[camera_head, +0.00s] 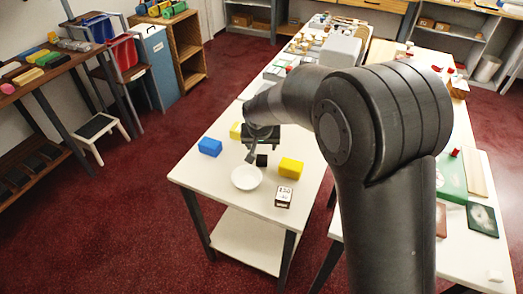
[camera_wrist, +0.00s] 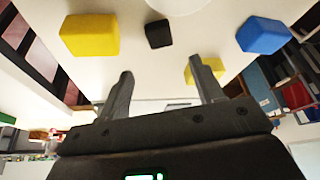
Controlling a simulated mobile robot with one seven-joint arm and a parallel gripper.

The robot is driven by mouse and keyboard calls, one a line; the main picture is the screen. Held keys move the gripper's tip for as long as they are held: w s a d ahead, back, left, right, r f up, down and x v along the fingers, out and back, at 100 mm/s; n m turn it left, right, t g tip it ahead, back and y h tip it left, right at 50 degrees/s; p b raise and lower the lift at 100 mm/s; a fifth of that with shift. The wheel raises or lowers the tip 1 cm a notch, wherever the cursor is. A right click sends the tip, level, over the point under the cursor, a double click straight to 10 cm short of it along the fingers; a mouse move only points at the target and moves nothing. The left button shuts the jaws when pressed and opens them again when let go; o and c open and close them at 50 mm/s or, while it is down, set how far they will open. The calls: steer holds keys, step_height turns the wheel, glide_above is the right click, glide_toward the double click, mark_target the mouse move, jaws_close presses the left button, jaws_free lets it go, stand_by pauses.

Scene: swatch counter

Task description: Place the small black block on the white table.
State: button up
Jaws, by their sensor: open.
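The small black block (camera_head: 262,160) sits on the white table (camera_head: 225,200), between a white bowl and a yellow block. It also shows in the wrist view (camera_wrist: 158,33), a little beyond the fingertips and apart from them. My gripper (camera_head: 264,149) is above the table, close to the black block. In the wrist view my gripper (camera_wrist: 160,68) has its two fingers spread wide, with nothing between them. The head view shows only part of the fingers.
A white bowl (camera_head: 246,180), a yellow block (camera_head: 291,167), a blue block (camera_head: 210,146), a second yellow block (camera_head: 236,131) and a small labelled box (camera_head: 284,196) stand around the black block.

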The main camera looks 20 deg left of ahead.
steer(key=shift+s+d+r, duration=0.1)
steer(key=shift+s+r, duration=0.15)
steer(key=shift+r, duration=0.35)
steer(key=d+r+m, duration=0.1)
steer(key=d+r, duration=0.8)
steer(key=d, duration=0.5)
steer(key=s+d+r+m, duration=0.1)
steer(key=s+d+r, duration=0.2)
steer(key=d, duration=0.4)
steer(key=s+d+r+h, duration=0.1)
steer(key=s+d+r, duration=0.2)
steer(key=s+d, duration=0.3)
steer(key=s+d+r+m+t, duration=0.1)
steer(key=s+d+r, duration=0.2)
steer(key=d, duration=0.6)
steer(key=shift+s+d+m, duration=0.25)
steer(key=shift+s+m, duration=0.05)
steer(key=shift+s, duration=0.35)
steer(key=shift+o, duration=0.5)
steer(key=s+d+f, duration=0.1)
steer(key=s+d, duration=0.4)
steer(key=s, duration=0.4)
steer(key=shift+s+d+m+h, duration=0.25)
steer(key=shift+m+h, duration=0.15)
